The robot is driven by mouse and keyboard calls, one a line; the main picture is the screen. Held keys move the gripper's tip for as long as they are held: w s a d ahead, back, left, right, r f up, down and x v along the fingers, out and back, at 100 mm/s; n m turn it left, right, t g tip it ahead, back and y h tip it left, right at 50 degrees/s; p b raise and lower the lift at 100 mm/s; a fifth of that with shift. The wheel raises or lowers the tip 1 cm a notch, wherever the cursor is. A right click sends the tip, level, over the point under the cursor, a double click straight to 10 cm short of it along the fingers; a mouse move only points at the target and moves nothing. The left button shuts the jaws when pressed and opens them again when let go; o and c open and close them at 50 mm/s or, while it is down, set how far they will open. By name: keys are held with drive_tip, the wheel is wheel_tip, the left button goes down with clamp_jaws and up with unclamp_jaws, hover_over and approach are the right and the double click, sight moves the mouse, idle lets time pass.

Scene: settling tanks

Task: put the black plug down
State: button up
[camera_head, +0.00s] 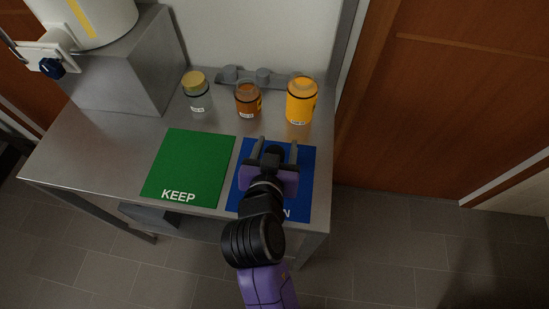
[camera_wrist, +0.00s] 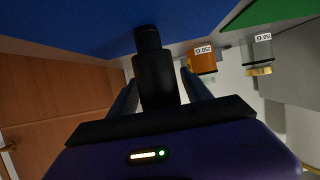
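The black plug (camera_wrist: 155,75) is a dark cylinder with a narrower end, which points toward the blue mat (camera_head: 306,180) in the wrist view. It stands between the two fingers of my gripper (camera_head: 276,150). In the head view the fingers are spread wide, with a gap visible beside the dark plug (camera_head: 273,153). My gripper looks open around it, over the far part of the blue mat. Whether the plug's end touches the mat is hard to see. My gripper covers most of the mat's lettering.
A green mat (camera_head: 190,165) marked KEEP lies left of the blue one. Behind stand a clear jar with a yellow lid (camera_head: 197,95), a brown jar (camera_head: 248,102) and an orange jar (camera_head: 300,103). A grey rack (camera_head: 247,77) is at the wall. The table's right edge is close.

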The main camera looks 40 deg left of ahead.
drive_tip(key=c, duration=1.1)
clamp_jaws()
drive_tip(key=shift+r, duration=0.1)
